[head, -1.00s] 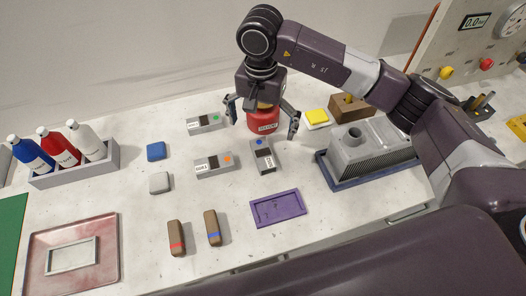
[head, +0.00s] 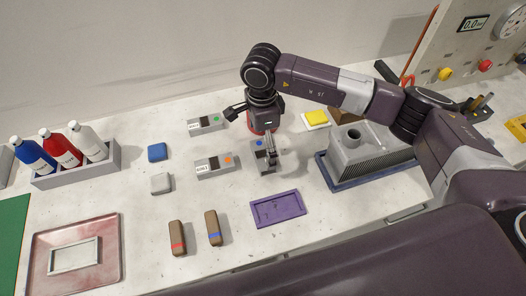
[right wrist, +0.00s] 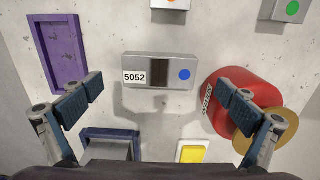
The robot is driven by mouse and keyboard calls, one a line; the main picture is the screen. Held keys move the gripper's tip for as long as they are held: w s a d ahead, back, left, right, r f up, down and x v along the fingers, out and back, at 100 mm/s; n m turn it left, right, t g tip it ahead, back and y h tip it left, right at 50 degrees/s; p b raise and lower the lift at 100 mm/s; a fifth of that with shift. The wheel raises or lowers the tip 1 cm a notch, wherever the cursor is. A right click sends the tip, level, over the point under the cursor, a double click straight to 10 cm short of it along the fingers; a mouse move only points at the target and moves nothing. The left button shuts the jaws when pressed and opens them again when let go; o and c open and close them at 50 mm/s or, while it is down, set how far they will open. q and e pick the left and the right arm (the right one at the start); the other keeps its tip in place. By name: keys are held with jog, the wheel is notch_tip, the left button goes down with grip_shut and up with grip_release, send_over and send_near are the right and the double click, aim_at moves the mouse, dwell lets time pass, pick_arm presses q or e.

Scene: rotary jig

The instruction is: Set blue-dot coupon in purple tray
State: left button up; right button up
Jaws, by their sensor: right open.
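The blue-dot coupon is a grey block with a dark middle band, a white label and a blue dot. It lies on the bench, partly behind my right gripper in the head view, and shows whole in the right wrist view (right wrist: 159,72), label reading 5052. My right gripper (head: 252,135) is open and empty above it; in the right wrist view its fingers (right wrist: 160,88) stand wide apart, one to each side of the coupon. The purple tray (head: 256,216) lies empty nearer the bench front; it also shows at upper left in the wrist view (right wrist: 38,50). My left gripper is not in view.
A red can (right wrist: 235,88) stands close to the right finger in the wrist view. Orange-dot (head: 214,167) and green-dot (head: 206,125) coupons lie to the left. A grey finned housing (head: 375,155) on a blue tray stands right. Bare bench surrounds the purple tray.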

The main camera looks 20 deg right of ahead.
aim_at(263, 153)
jog(key=shift+d+f+p, duration=0.1)
jog(key=shift+f+p, duration=0.35)
jog(key=shift+f, duration=1.25)
jog(key=c, duration=1.5)
jog(key=shift+r, duration=0.1)
jog(key=shift+r, duration=0.1)
